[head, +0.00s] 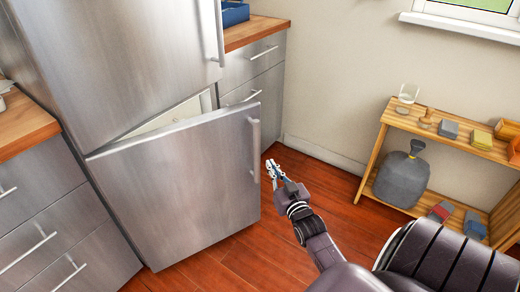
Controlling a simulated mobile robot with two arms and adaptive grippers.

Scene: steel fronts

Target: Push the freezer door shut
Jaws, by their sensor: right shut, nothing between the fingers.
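The steel freezer door (190,185) is the lower door of the fridge. It stands partly open, swung out on its right side, with a pale strip of the freezer inside (165,119) showing above its top edge. Its vertical handle (255,150) is near the free right edge. My right gripper (271,168) is shut and empty, just right of the handle in the picture. I cannot tell whether it touches the handle or door. My left gripper is not in view.
The upper fridge door (130,60) is closed. Drawers under wooden counters stand on both sides.

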